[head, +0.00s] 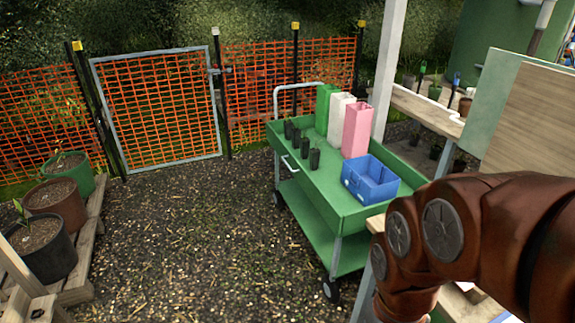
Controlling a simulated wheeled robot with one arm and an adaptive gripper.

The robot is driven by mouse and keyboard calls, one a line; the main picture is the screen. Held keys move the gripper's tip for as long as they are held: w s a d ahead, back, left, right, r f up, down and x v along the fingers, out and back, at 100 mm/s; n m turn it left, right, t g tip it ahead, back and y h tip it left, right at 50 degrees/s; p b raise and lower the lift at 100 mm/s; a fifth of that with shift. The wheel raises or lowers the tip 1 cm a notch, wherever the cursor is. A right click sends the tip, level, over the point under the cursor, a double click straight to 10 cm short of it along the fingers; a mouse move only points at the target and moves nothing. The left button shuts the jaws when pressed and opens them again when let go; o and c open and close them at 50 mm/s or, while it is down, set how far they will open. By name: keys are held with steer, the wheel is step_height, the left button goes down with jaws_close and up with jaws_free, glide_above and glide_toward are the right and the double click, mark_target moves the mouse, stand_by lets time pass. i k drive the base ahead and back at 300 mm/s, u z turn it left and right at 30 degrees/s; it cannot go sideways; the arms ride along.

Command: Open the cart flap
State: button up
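The green cart (347,210) stands right of the middle on the gravel, with an upper tray and a lower shelf. Its long left side wall, which seems to be the flap (308,188), stands upright along the upper tray. A small pale handle (290,164) sits on the outside of this wall. I cannot make out a hinge or latch. My arm comes in from the right and covers the area in front of the cart's near right corner. My gripper is not in view.
On the cart are several small black pots (314,159), green, white (340,120) and pink (357,131) tall containers, and a blue bin (370,179). Potted plants (41,241) stand on a wooden pallet at left. Gravel left of the cart is clear. An orange mesh gate (160,108) is behind.

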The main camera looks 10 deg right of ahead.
mark_target(333, 216)
steer(key=u, duration=0.5)
steer(key=i, duration=0.95)
steer(key=u, duration=0.15)
